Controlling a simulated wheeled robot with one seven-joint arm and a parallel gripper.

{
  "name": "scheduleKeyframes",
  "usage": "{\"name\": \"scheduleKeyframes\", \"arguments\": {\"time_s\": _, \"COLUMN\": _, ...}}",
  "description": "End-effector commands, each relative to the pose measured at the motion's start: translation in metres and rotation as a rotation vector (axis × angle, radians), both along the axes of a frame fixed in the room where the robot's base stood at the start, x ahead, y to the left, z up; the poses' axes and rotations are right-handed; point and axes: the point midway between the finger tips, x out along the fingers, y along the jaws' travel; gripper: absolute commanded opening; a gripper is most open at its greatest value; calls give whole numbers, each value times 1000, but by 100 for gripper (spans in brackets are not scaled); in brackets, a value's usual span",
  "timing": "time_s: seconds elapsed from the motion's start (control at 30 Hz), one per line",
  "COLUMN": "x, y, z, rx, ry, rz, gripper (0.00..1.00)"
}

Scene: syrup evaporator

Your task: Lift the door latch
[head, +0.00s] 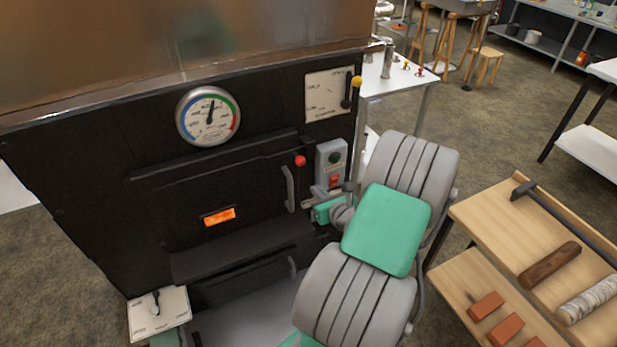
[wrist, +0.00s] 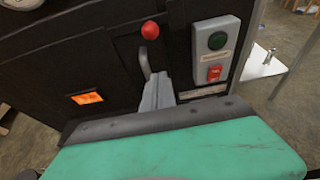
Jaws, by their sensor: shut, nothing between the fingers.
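The black evaporator door carries a latch with a red ball knob (head: 300,161), which also shows in the wrist view (wrist: 150,30). A grey vertical door handle (head: 290,188) sits just below the knob; it also shows in the wrist view (wrist: 145,64). My gripper (head: 309,203) is in front of the door's right edge, below the knob and close to the handle's lower end. In the wrist view my grey fingers (wrist: 156,80) are together and empty, and they cover the handle's lower part. I cannot tell whether they touch it.
A grey switch box (head: 331,165) with a dark green and a red button is mounted right of the latch. A round gauge (head: 208,116) and a yellow-knobbed lever (head: 356,82) are higher up. A wooden bench (head: 490,214) with logs and bricks stands right of my arm.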

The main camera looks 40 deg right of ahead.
Motion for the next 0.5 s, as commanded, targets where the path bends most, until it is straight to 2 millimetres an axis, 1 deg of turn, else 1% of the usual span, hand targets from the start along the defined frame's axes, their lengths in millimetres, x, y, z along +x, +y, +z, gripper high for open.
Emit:
{"name": "scheduleKeyframes", "arguments": {"time_s": 0.17, "x": 26, "y": -5, "z": -9, "rx": -2, "ry": 0, "rz": 7, "gripper": 0}}
{"name": "scheduleKeyframes", "arguments": {"time_s": 0.43, "x": 80, "y": -21, "z": -29, "rx": -2, "ry": 2, "rz": 8, "gripper": 0}}
{"name": "scheduleKeyframes", "arguments": {"time_s": 0.5, "x": 91, "y": -25, "z": -29, "rx": -4, "ry": 0, "rz": 5, "gripper": 0}}
